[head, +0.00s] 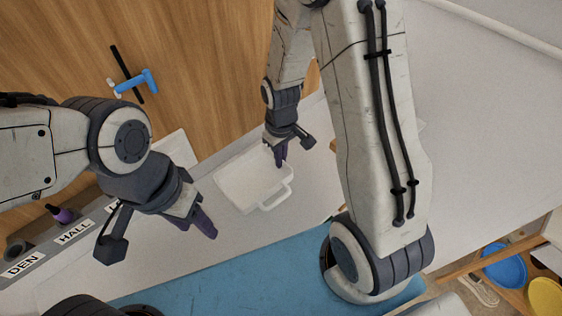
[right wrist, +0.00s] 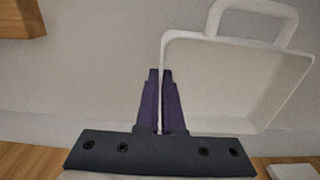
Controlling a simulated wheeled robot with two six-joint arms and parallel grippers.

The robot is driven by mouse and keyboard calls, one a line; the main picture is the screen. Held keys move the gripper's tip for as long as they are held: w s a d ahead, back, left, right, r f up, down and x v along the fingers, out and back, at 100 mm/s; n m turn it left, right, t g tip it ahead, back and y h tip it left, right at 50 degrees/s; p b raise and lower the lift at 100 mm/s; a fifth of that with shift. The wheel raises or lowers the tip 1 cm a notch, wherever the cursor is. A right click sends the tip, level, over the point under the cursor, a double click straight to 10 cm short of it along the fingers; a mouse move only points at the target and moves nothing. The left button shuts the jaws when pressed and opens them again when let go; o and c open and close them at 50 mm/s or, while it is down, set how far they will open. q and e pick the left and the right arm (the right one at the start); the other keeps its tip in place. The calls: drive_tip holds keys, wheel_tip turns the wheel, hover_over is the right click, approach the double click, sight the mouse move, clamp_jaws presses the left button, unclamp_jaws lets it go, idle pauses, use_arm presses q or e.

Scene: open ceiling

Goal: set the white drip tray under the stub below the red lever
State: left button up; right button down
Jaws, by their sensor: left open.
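The white drip tray (head: 240,187), a shallow square tray with a loop handle, is at the middle of the head view, over the pale worktop. My right gripper (head: 281,157) is at its far right edge. In the right wrist view the tray (right wrist: 235,85) is right of centre, and my right gripper's fingers (right wrist: 161,103) are closed together with one tray wall between them. I cannot tell whether the tray touches the worktop. My left gripper (head: 197,222) is open and empty, left of the tray. No red lever or stub below it shows.
A blue lever (head: 138,82) with a black bar is on the wooden panel (head: 200,50). A label strip (head: 75,234) reading DEN and HALL and a purple object (head: 61,214) are at left. A blue mat (head: 240,268) lies in front. Blue (head: 505,270) and yellow (head: 546,295) dishes are lower right.

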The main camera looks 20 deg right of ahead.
wheel_tip(320, 180, down, 2)
drive_tip(key=shift+f, duration=0.25)
drive_tip(key=shift+f, duration=0.2)
drive_tip(key=c, duration=1.1)
unclamp_jaws()
drive_tip(key=shift+o, duration=0.2)
drive_tip(key=shift+r, duration=0.1)
